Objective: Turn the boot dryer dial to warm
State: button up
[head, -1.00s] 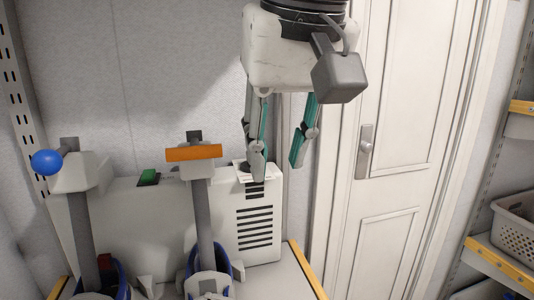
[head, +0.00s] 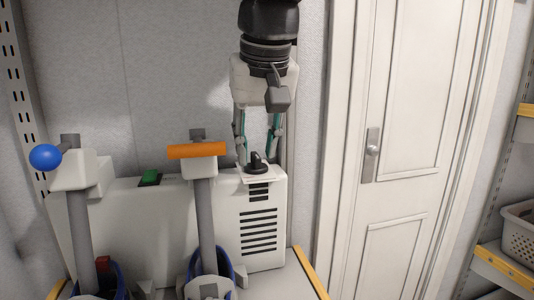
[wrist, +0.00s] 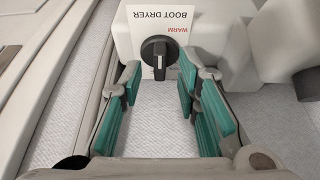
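The boot dryer (head: 215,222) is a pale box with dark vent slots. Its black dial (head: 257,163) sits on a white plate (head: 262,176) at the top right corner. In the wrist view, the dial (wrist: 160,52) has a white pointer line at the picture's lower side. Red "WARM" lettering (wrist: 177,30) lies on the opposite side of the dial, slightly right. My gripper (head: 256,150) is open and empty, with its teal-padded fingers pointing down near the dial. In the wrist view, the dial appears between and just beyond the fingertips (wrist: 160,78). I cannot tell any contact.
A green switch (head: 149,177) is on the dryer top. Two grey posts stand in front, one with an orange bar (head: 196,150), one with a blue ball (head: 45,157). The wall is close behind. A white door (head: 400,130) and shelf with a basket (head: 518,232) are right.

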jog(key=shift+w+f, duration=0.2)
jog(key=shift+f, duration=0.3)
grip_shut()
jog(key=shift+n, duration=0.3)
jog(key=n+y+p, duration=0.1)
jog(key=n+p, duration=0.1)
jog(key=n, duration=0.1)
jog(key=shift+d+g, duration=0.1)
jog(key=shift+g, duration=0.2)
jog(key=shift+w+n+g+y+p, duration=0.1)
jog(key=shift+n+g+y+p, duration=0.55)
jog(key=shift+n, duration=1.25)
jog(key=shift+f, duration=0.1)
